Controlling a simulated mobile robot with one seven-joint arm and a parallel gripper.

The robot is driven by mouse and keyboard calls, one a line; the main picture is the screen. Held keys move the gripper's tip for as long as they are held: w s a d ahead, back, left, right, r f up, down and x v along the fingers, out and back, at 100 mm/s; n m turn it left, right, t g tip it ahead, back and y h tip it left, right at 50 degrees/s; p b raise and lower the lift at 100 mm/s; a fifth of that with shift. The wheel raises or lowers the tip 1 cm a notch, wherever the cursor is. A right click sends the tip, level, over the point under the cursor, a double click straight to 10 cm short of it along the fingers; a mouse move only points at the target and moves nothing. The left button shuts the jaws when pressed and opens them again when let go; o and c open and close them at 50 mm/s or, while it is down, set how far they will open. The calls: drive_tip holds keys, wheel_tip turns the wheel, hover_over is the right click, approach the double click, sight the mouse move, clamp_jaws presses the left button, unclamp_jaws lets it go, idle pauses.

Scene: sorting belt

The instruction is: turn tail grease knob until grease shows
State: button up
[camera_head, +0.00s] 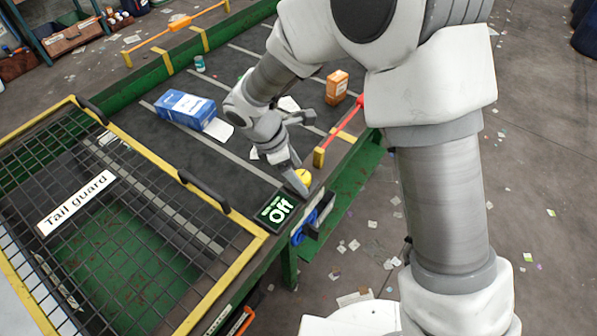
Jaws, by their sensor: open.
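My gripper (297,186) points down at the near edge of the belt, by the tail end. It is open, and its fingers are small and partly hidden in this view. A round yellow piece (303,177) sits right at the fingers; I cannot tell whether they touch it or whether it is the grease knob. A blue part (302,228) is on the side of the frame below, beside a dark box-like part. No label naming the grease knob can be read, and no grease can be made out.
A mesh tail guard (62,202) with black handles lies to the left. A display (276,209) reading "Off" is just left of the fingers. A blue box (186,108) and an orange box (337,86) stand on the belt (150,150). A red bar (346,128) runs along the edge.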

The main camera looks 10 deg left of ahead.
drive_tip(key=shift+d+f, duration=0.1)
drive_tip(key=shift+f, duration=0.2)
drive_tip(key=c, duration=1.4)
clamp_jaws()
drive_tip(key=shift+w+m, duration=0.1)
drive_tip(key=shift+m, duration=0.2)
drive_tip(key=m+g, duration=0.2)
drive_tip(key=m, duration=0.2)
drive_tip(key=shift+w, duration=0.15)
drive_tip(key=m+g, duration=0.1)
drive_tip(key=m, duration=0.4)
drive_tip(key=shift+w+g, duration=0.1)
drive_tip(key=shift+g, duration=0.3)
drive_tip(key=shift+m, duration=0.3)
